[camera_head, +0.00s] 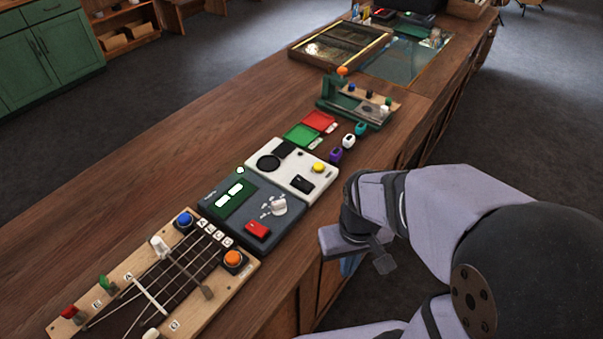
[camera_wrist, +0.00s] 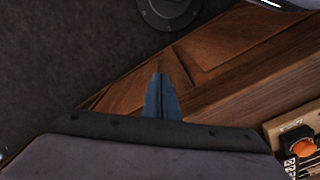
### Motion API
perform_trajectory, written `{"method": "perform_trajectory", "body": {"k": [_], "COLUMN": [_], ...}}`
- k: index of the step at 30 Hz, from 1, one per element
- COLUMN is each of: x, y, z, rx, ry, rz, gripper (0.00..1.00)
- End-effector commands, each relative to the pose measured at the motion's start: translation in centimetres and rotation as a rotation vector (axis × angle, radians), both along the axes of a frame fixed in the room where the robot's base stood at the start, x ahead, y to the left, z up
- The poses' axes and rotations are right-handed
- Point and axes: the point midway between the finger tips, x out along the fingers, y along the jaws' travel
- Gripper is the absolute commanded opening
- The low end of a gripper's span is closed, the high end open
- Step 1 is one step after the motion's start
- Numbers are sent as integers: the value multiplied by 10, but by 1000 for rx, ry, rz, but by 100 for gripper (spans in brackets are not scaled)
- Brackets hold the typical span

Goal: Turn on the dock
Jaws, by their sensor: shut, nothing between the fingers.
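A dark grey unit (camera_head: 228,228) sits on the counter with a green display, a pale knob (camera_head: 277,205) and a red rocker switch (camera_head: 257,230). A white unit (camera_head: 290,158) beside it has a round black pad, a yellow button (camera_head: 319,167) and a black switch (camera_head: 301,183). The labels are too small to read, so I cannot tell which unit is the dock. My gripper (camera_head: 349,266) is past the counter's front edge, right of both units and apart from them. In the wrist view its blue fingers (camera_wrist: 160,93) are shut and empty, over the wooden counter front.
A fretted wooden board (camera_head: 205,281) with blue and orange buttons lies nearest on the counter; its corner shows in the wrist view (camera_wrist: 274,136). Green and red trays (camera_head: 302,135), small coloured items and a green rack (camera_head: 333,102) stand farther back. The counter's left side is clear.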

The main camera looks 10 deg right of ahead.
Motion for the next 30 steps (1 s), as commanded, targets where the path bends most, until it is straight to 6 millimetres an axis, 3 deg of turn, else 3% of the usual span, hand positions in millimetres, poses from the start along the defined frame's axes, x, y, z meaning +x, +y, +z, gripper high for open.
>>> {"method": "perform_trajectory", "body": {"k": [14, 30], "x": [64, 136], "y": [-12, 13], "z": [43, 135], "rx": [-31, -33], "ry": [-51, -169], "rz": [613, 1458], "gripper": [0, 0]}}
